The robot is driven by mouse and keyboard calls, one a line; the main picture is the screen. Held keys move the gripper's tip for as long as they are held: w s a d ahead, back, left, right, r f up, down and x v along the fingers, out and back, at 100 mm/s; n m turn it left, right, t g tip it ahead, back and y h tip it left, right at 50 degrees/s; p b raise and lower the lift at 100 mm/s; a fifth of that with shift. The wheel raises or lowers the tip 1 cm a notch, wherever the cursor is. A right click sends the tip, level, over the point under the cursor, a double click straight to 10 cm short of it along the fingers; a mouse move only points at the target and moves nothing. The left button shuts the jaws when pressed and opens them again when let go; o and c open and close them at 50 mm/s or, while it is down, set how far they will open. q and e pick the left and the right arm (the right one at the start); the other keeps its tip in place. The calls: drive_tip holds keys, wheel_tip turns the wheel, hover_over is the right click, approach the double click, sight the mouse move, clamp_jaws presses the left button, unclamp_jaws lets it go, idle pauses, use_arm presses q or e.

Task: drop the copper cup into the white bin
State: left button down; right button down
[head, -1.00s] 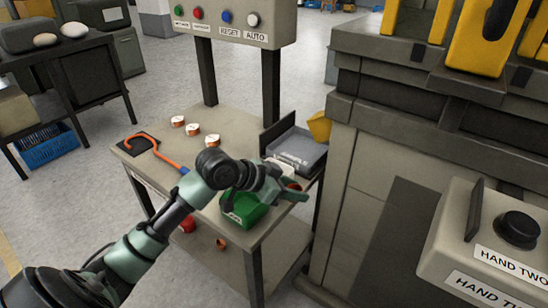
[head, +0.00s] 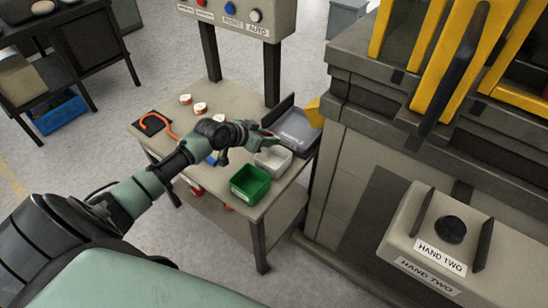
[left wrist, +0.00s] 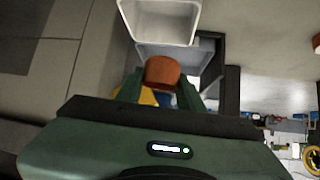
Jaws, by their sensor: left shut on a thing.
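The copper cup (left wrist: 162,72) shows as a reddish-brown piece between the fingers of my left gripper (left wrist: 161,88) in the left wrist view. The gripper is shut on it. In the head view my left gripper (head: 270,139) is at the back edge of the white bin (head: 273,163), beside the grey tray; its height above them is hard to tell. The white bin also shows in the left wrist view (left wrist: 160,22), at the top, apart from the cup in the picture. The cup is mostly hidden in the head view. My right gripper is not in view.
A green bin (head: 250,185) stands in front of the white bin. A grey tray (head: 297,136) with a dark upright plate is behind it. A large machine (head: 350,150) borders the table's right.

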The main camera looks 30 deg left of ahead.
sight(267, 149)
use_arm(q)
drive_tip(key=shift+f+b, duration=2.95)
drive_tip(key=shift+f, duration=0.1)
drive_tip(key=c, duration=0.8)
unclamp_jaws()
drive_tip(key=shift+r, duration=0.1)
drive_tip(key=v, duration=0.7)
drive_tip(key=shift+s+a+r+p, duration=0.1)
drive_tip(key=shift+s+r+p, duration=0.15)
drive_tip(key=shift+s+p, duration=0.1)
drive_tip(key=shift+f, duration=0.1)
